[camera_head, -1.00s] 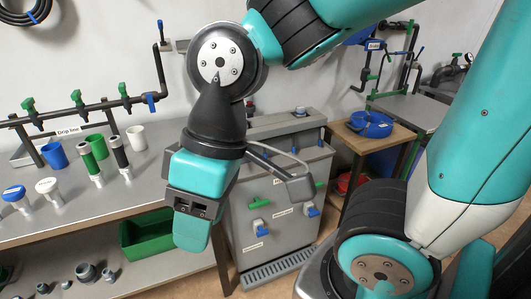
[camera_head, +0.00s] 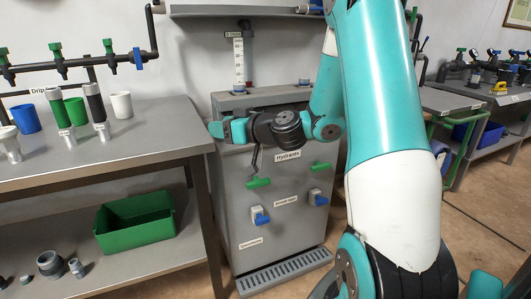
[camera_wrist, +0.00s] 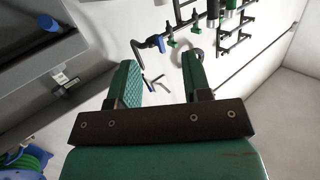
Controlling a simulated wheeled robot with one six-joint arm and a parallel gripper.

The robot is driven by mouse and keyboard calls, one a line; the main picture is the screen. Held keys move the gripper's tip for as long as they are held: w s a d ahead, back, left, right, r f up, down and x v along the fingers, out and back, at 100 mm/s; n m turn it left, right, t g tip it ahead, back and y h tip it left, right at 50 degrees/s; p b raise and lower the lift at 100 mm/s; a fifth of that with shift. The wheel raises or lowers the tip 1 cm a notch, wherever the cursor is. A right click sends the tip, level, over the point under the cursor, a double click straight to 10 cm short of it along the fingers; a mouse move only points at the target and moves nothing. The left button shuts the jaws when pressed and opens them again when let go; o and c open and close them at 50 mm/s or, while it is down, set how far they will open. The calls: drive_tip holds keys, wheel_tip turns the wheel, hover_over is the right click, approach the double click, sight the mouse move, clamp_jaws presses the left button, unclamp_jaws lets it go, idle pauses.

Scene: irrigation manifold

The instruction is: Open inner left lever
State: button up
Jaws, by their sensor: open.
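The grey cabinet labelled Hydrants (camera_head: 232,195) carries a left green lever (camera_head: 258,182) and a right green lever (camera_head: 321,166) on its front. Below them are a left blue valve handle (camera_head: 262,218) and a right blue one (camera_head: 321,200). On the wall pipe at left, a green lever (camera_head: 57,50), another green lever (camera_head: 108,46) and a blue lever (camera_head: 136,59) sit in a row. I cannot tell which is the inner left lever. My gripper (camera_head: 222,130) is by the cabinet's upper left edge, apart from the levers. In the wrist view it is open and empty (camera_wrist: 160,80).
A grated tray (camera_head: 285,271) lies at the cabinet's foot. My arm hides the area right of the cabinet. Floor is free at right.

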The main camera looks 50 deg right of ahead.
drive_tip(key=s+d+f+m+h+b, duration=0.25)
drive_tip(key=d+f+h, duration=0.25)
drive_tip(key=d, duration=0.5)
drive_tip(key=s+d+f+m+h+b, duration=0.2)
drive_tip(key=s+d+f+m+h, duration=0.25)
drive_tip(key=d, duration=0.55)
drive_tip(key=shift+n+t+h, duration=0.3)
drive_tip(key=shift+h, duration=0.35)
drive_tip(key=p+x, duration=0.3)
drive_tip(key=x, duration=0.3)
drive_tip(key=p+x, duration=0.4)
drive_tip(key=x, duration=0.2)
drive_tip(key=a+p+x, duration=0.1)
drive_tip(key=p+x, duration=0.2)
drive_tip(key=x, duration=0.4)
drive_tip(key=shift+w+f+p, duration=0.2)
drive_tip(key=shift+f+p, duration=0.15)
drive_tip(key=shift+c, duration=0.4)
clamp_jaws()
